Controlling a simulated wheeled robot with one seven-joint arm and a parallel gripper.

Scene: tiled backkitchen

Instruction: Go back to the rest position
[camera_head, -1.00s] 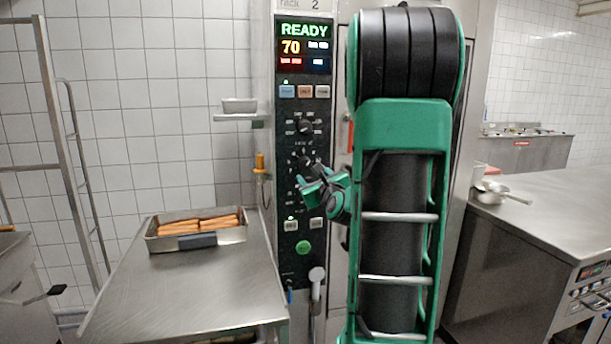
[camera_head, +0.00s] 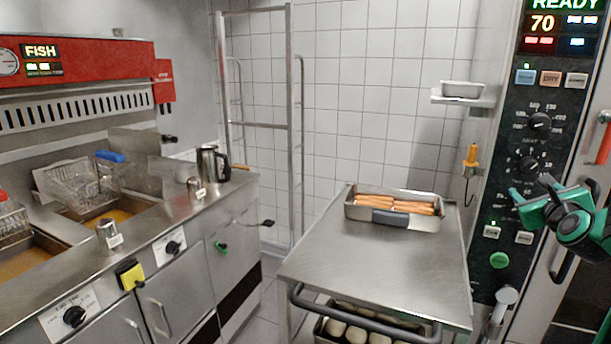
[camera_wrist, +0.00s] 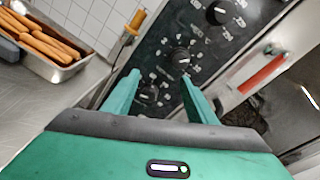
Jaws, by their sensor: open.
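My green gripper (camera_head: 545,207) is at the right edge of the head view, in front of the oven's dark control panel (camera_head: 530,120). In the wrist view its two fingers (camera_wrist: 160,92) stand apart with nothing between them. Behind them are the panel's black knobs (camera_wrist: 180,58). The gripper looks clear of the panel, but the exact gap cannot be told. Most of my arm is outside the head view.
A steel tray of sausages (camera_head: 392,222) sits on a steel cart (camera_head: 370,262), with buns on its lower shelf. An orange probe (camera_head: 471,155) hangs beside the panel. Fryers with baskets (camera_head: 75,190) stand left, near a steel jug (camera_head: 212,163). A tall rack frame (camera_head: 289,120) stands behind.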

